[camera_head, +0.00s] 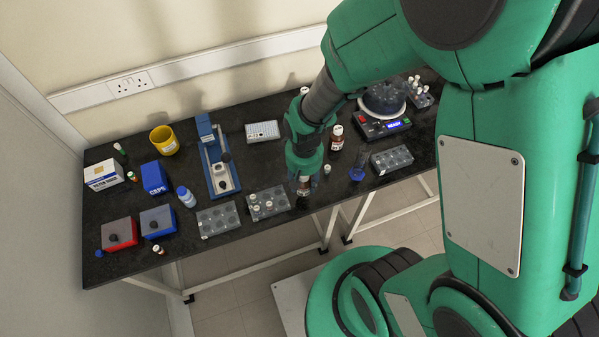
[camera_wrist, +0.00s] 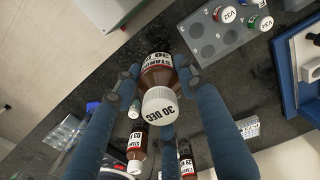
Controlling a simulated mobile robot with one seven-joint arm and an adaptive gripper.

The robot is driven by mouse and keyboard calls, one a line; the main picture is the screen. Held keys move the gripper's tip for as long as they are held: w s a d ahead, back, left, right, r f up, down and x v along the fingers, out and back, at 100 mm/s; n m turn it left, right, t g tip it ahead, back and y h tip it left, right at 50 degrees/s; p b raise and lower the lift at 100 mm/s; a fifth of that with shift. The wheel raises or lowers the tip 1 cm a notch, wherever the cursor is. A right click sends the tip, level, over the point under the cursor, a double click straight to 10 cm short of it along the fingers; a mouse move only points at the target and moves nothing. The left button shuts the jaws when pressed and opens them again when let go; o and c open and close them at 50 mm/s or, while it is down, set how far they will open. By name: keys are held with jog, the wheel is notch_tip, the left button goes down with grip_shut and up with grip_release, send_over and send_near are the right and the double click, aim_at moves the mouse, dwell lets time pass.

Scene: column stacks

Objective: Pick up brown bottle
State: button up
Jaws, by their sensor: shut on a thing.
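A brown bottle (camera_wrist: 158,72) with a white cap and a white label sits between the blue fingers of my gripper (camera_wrist: 158,80) in the wrist view. The fingers are shut around its sides. In the head view my gripper (camera_head: 304,186) is over the front part of the black bench. The held bottle (camera_head: 304,181) is mostly hidden there by my fingers. I cannot tell whether its base touches the bench. Another brown bottle (camera_head: 337,137) stands behind and to the right. Two more brown bottles, one nearer (camera_wrist: 137,150) and one beyond (camera_wrist: 187,163), show in the wrist view.
A grey vial rack (camera_head: 268,203) lies just left of my gripper. A blue vessel (camera_head: 357,173) and another grey rack (camera_head: 392,160) are to the right. A heating device (camera_head: 383,126) with a glass flask is behind them. A blue instrument (camera_head: 218,160) stands further left.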

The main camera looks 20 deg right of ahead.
jog(key=shift+s, duration=0.2)
jog(key=shift+w, duration=0.1)
dwell(0.4)
jog(key=w+a+r+p, duration=0.1)
jog(key=w, duration=0.7)
jog(key=w+a+r+n+p, duration=0.1)
jog(key=w+a, duration=0.1)
jog(key=w, duration=0.5)
jog(key=shift+w+a+r+n, duration=0.15)
jog(key=shift+w+r+n, duration=0.15)
jog(key=shift+w+r, duration=0.1)
jog(key=b, duration=0.2)
send_over(262, 128)
jog(key=shift+s+f, duration=0.1)
jog(key=shift+f, duration=0.65)
jog(key=shift+f+b, duration=0.4)
jog(key=shift+f, duration=1.35)
